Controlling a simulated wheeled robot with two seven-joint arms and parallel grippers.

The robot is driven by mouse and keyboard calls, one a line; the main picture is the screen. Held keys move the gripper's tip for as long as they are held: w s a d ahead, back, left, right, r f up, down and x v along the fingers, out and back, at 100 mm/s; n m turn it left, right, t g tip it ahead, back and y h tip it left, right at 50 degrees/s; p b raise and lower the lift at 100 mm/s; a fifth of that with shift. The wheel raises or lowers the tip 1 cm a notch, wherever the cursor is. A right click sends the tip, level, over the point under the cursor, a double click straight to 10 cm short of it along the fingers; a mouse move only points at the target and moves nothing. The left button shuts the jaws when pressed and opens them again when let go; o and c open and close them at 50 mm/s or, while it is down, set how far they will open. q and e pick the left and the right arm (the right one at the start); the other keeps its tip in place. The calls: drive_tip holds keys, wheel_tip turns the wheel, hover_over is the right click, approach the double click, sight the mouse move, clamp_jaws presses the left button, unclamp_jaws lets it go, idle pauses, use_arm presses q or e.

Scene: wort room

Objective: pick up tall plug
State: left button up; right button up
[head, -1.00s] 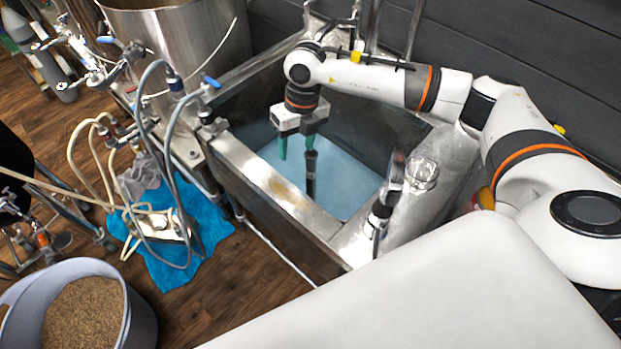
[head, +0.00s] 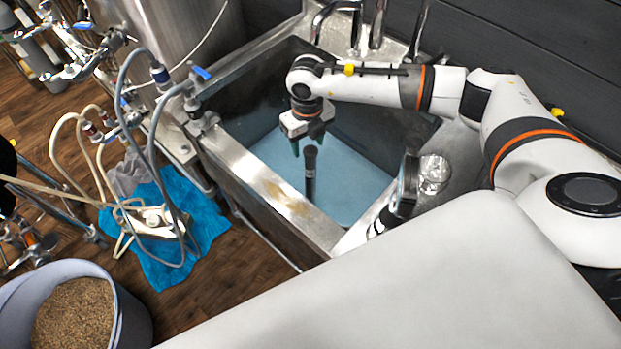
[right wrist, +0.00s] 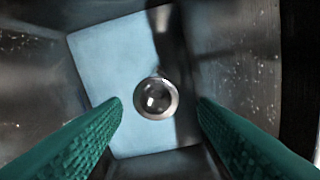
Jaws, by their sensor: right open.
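The tall plug (head: 310,175) is a dark, slim upright tube standing in the sink (head: 265,188) over its pale blue bottom. My right gripper (head: 306,146) is open, pointing down, with its green fingertips close to the plug's top. In the right wrist view the plug (right wrist: 157,98) shows from above as a round, shiny-rimmed end. It lies between the two green ridged fingers (right wrist: 159,104), with a gap on each side. I cannot tell whether the fingertips are level with its top. My left gripper is not in view.
Metal sink walls surround the plug. Faucets (head: 376,25) rise at the back of the sink, and a glass jar (head: 433,172) stands on the right ledge. Left are hoses, a blue cloth (head: 203,222) and a grain bucket (head: 132,318) on the floor.

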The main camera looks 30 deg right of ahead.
sight(310, 150)
drive_tip(key=f, duration=0.1)
drive_tip(key=f+p, duration=0.1)
drive_tip(key=f, duration=0.2)
drive_tip(key=shift+s+d+f, duration=0.15)
drive_tip(key=shift+s+d, duration=0.05)
drive_tip(key=shift+s, duration=0.1)
drive_tip(key=shift+f, duration=0.65)
clamp_jaws()
drive_tip(key=shift+w+r, duration=0.1)
